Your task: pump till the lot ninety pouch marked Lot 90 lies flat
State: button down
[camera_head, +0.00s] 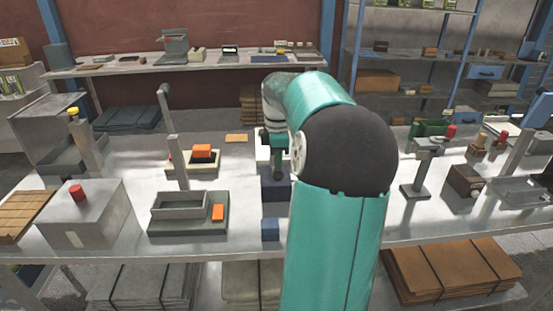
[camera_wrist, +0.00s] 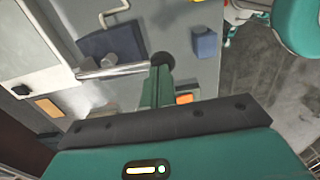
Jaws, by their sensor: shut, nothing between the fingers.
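My gripper (camera_head: 277,152) hangs over the middle of the bench, shut and empty. In the wrist view its green fingers (camera_wrist: 160,84) are together, and their tip is at the end of a pale metal bar (camera_wrist: 112,71). I cannot tell whether they touch. A dark blue piece (camera_wrist: 112,42) with a grey knob-like part lies beyond the bar. A dark blue body (camera_head: 276,188) also shows below the gripper in the head view. No Lot 90 marking is readable, and I cannot tell which thing is the pouch. My arm hides part of the bench.
A small blue block (camera_head: 270,230) stands near the front edge; it also shows in the wrist view (camera_wrist: 205,43). A stand (camera_head: 421,170) is right.

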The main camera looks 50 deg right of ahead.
jog(key=shift+w+d+r, duration=0.1)
jog(key=shift+r, duration=1.2)
dwell(0.8)
jog(key=shift+r, duration=0.15)
notch_tip(320, 180, up, 6)
jog(key=shift+f, duration=0.15)
dwell(0.5)
dwell(0.4)
